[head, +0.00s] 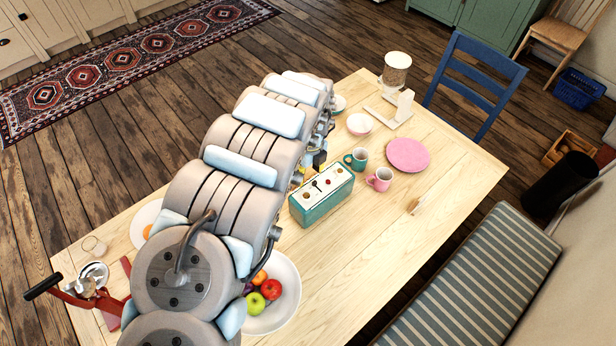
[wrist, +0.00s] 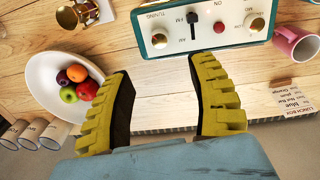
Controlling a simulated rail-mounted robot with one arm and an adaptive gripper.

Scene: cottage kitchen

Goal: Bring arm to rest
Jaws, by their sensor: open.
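My gripper (wrist: 160,95) shows in the wrist view as two yellow ridged fingers, spread wide apart with nothing between them. The bare wooden table (wrist: 165,104) shows between and beyond the fingers. In the head view my arm stretches over the table (head: 440,165) and hides most of the gripper; only a small yellow part shows beside the teal radio (head: 322,200). In the wrist view the radio (wrist: 205,36) lies just beyond the fingertips, its knobs facing the camera. I cannot tell how high the gripper is above the table.
A white oval dish (head: 284,318) with several fruits lies near my arm. Right of the radio stand a teal mug (head: 356,159), a pink mug (head: 379,179) and a pink plate (head: 408,154). A white bowl (head: 360,124) and a dispenser (head: 396,72) stand farther back. The table's right front is mostly clear.

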